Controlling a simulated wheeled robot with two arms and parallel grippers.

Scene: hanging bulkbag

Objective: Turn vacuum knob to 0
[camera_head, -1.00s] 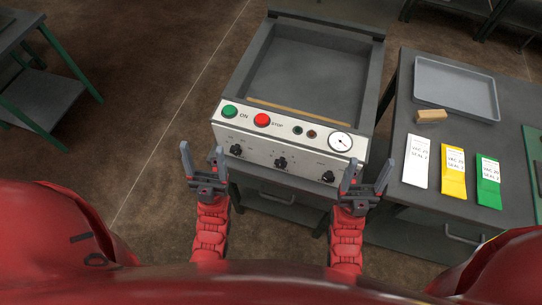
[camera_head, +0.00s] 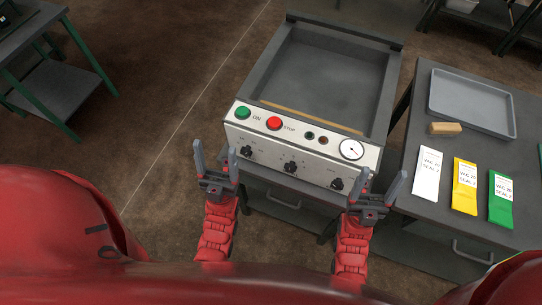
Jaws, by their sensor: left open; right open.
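The vacuum machine (camera_head: 312,138) has a white front panel with three black knobs in a row: a left knob (camera_head: 246,151), a middle knob (camera_head: 290,167) and a right knob (camera_head: 337,184). The knob labels are too small to read, so I cannot tell which is the vacuum knob or its setting. My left gripper (camera_head: 215,160) is open and empty, in front of the panel by the left knob. My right gripper (camera_head: 381,187) is open and empty, to the right of the right knob. Neither visibly touches a knob.
The panel also has a green ON button (camera_head: 243,113), a red STOP button (camera_head: 274,123) and a round gauge (camera_head: 351,149). On the right table (camera_head: 400,235) lie a grey tray (camera_head: 473,103), a tan block (camera_head: 445,128) and white, yellow and green pouches. A green-framed table (camera_head: 65,95) stands at left.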

